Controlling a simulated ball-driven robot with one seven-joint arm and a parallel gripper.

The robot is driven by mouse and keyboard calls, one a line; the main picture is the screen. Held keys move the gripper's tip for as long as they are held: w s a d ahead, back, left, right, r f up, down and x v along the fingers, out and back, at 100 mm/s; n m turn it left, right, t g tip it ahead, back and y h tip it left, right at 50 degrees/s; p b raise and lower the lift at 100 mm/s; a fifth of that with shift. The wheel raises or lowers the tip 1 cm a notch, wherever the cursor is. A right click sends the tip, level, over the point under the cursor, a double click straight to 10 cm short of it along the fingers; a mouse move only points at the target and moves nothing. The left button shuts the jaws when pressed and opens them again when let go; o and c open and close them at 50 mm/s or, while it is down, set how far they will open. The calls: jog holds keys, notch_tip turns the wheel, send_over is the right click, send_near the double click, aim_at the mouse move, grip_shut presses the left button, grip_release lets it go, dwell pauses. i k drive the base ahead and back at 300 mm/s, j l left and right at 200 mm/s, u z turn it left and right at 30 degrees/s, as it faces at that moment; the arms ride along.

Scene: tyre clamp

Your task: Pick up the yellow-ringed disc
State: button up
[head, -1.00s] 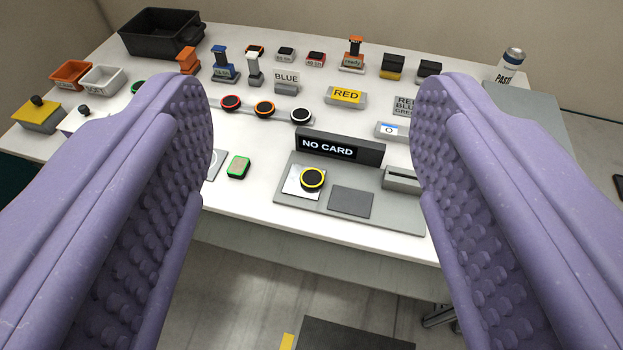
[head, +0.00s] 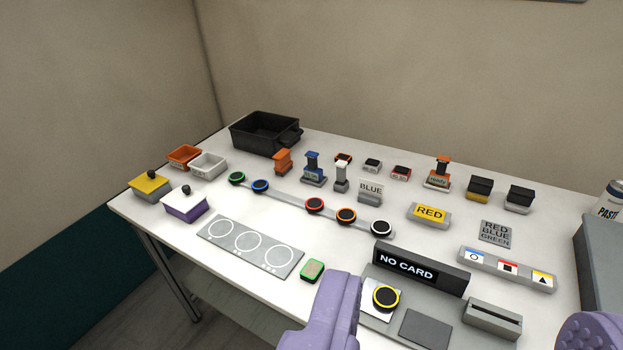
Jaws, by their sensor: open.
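The yellow-ringed disc (head: 386,297) is black in the middle with a yellow rim. It lies on a pale square plate (head: 373,312) at the left of the grey base under the "NO CARD" display (head: 421,269). My gripper (head: 470,338) is open and empty, with purple, bumpy fingers at the bottom of the picture. The left finger shows left of the disc and the right finger only at the lower right corner. The disc appears between the fingers in the picture, farther off on the table and not touched.
A green-edged block (head: 312,271) lies left of the base. A card slot box (head: 492,319) and dark pad (head: 425,328) are right of the disc. Several ringed discs sit on a rail (head: 285,203) behind. A three-circle plate (head: 250,246) lies at left. A black crate (head: 265,133) stands at back.

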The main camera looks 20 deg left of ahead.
aim_at(385, 299)
jog(key=i+j, duration=0.15)
jog(key=i, duration=0.3)
jog(key=i+j, duration=0.2)
jog(key=i, duration=0.25)
jog(key=i+j, duration=0.15)
jog(key=i, duration=0.35)
